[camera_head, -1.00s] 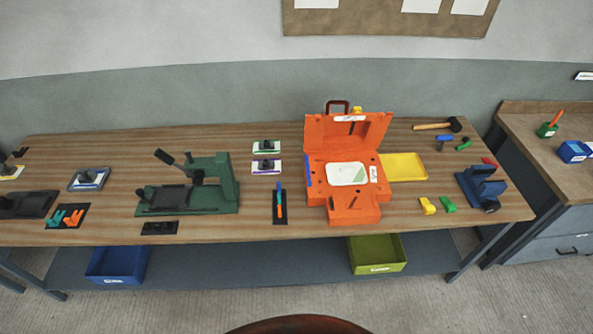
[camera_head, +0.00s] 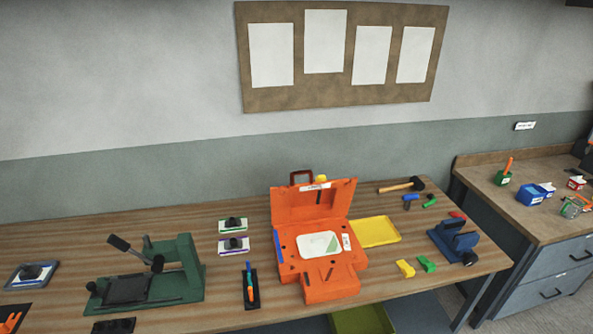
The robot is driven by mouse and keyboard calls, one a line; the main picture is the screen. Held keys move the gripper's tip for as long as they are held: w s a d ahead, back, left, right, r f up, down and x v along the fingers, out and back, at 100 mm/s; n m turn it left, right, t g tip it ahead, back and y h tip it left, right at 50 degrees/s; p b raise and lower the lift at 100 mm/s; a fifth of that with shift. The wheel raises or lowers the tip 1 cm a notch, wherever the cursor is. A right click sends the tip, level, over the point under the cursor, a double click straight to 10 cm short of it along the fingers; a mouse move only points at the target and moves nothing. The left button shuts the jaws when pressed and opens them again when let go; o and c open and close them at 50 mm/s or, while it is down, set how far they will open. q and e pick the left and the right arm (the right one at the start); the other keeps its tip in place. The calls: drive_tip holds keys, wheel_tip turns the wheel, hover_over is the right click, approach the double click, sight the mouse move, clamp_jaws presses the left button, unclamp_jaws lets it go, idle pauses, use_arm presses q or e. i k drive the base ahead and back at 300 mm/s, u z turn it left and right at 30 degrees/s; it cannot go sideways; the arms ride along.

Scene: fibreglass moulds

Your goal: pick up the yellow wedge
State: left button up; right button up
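A small yellow wedge (camera_head: 405,268) lies on the wooden table near its front right. It sits just left of a similar green wedge (camera_head: 427,263), with a small gap between them. It is right of the orange mould case (camera_head: 330,287) and in front of the yellow tray (camera_head: 376,232). Neither of my grippers shows in the head view.
The blue clamp-like device (camera_head: 453,240) stands right of the wedges. A mallet (camera_head: 402,185) lies at the back right. A green press (camera_head: 178,270) stands on the left. Bare table (camera_head: 385,285) lies in front of the yellow wedge.

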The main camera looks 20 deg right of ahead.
sight(408, 271)
drive_tip(key=z, duration=1.75)
